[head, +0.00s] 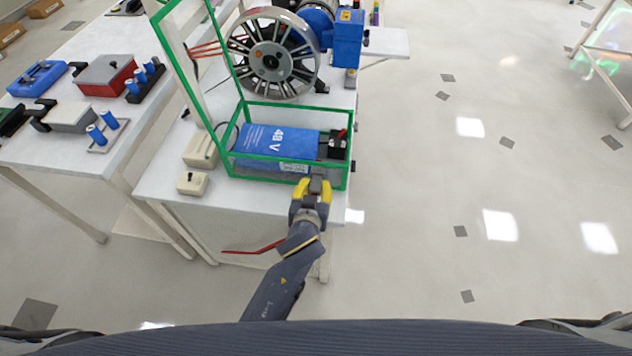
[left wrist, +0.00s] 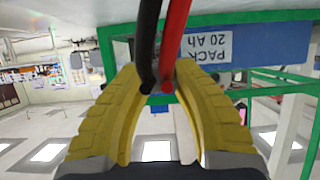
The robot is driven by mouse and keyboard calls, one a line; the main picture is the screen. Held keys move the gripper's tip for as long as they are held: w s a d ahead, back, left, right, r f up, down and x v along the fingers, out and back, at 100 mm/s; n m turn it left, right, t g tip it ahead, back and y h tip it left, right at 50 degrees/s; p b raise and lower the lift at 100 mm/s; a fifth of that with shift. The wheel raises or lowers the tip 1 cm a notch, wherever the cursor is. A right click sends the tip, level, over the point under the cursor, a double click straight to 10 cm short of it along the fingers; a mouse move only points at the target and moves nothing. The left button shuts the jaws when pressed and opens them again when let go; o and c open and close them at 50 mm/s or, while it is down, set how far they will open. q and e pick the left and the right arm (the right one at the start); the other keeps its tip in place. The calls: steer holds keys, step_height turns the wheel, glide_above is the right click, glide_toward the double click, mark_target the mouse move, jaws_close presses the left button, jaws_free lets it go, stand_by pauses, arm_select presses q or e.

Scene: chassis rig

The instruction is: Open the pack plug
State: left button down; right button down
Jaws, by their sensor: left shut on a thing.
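The blue battery pack (head: 275,140), marked 48 V, lies in a green frame (head: 345,178) at the table's front. In the head view my left gripper (head: 312,184) is at the frame's front right corner, with a small grey piece at its tips that looks like the plug. In the left wrist view the yellow fingers (left wrist: 160,82) close around the ends of a black lead (left wrist: 147,40) and a red lead (left wrist: 174,38). The plug's body is mostly hidden there, so I cannot tell whether its halves are joined. The inverted pack label (left wrist: 218,47) shows behind. My right gripper is out of view.
A spoked wheel (head: 270,58) with a blue motor (head: 347,40) stands behind the pack. Small beige boxes (head: 192,183) sit left of it. A second table (head: 60,160) holds a red box (head: 104,75) and blue cells. The floor at right is open.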

arm_select(q)
steer(key=c, duration=1)
jaws_free()
steer(key=shift+s, duration=0.1)
steer(key=v, duration=1.2)
